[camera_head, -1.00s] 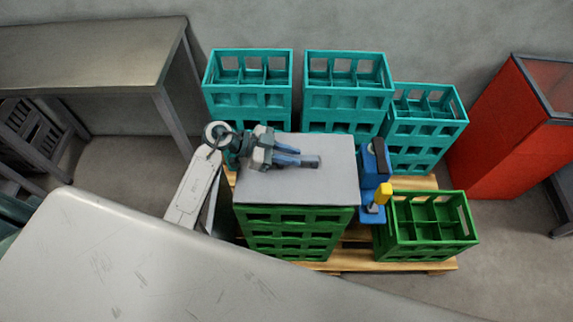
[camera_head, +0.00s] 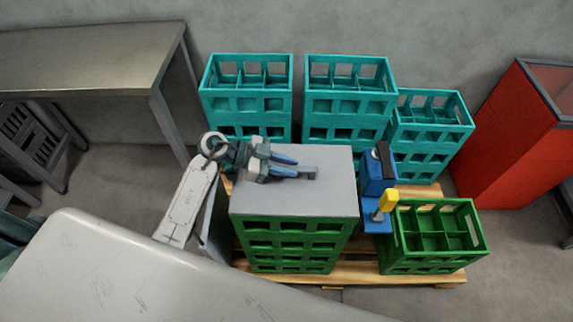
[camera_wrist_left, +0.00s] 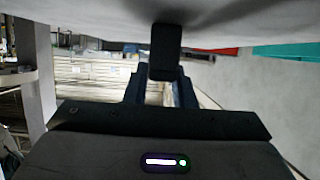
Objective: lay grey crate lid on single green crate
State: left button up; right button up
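The grey crate lid (camera_head: 335,198) lies flat on top of a stack of green crates (camera_head: 290,250), left of the single green crate (camera_head: 432,262). A dark handle (camera_head: 311,174) stands on the lid and also shows in the left wrist view (camera_wrist_left: 165,50). The single green crate is open on top, with compartments. My left gripper (camera_head: 297,167) is low over the lid, with its fingers apart and their tips by the handle. In the left wrist view the handle lines up with the finger gap; firm contact cannot be made out. My right gripper is out of view.
Turquoise crate stacks (camera_head: 245,105) stand behind on the wooden pallet (camera_head: 350,272). A blue fixture (camera_head: 375,184) with a yellow part (camera_head: 389,201) stands between lid and single crate. A red bin (camera_head: 510,140) is at right, a pale surface (camera_head: 120,270) in front.

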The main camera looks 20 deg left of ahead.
pick_arm(q)
jog(key=shift+o, duration=1.4)
jog(key=shift+r, duration=0.15)
jog(key=b+v, duration=0.1)
jog(key=v, duration=0.9)
jog(key=shift+a, duration=0.25)
jog(key=shift+v, duration=0.8)
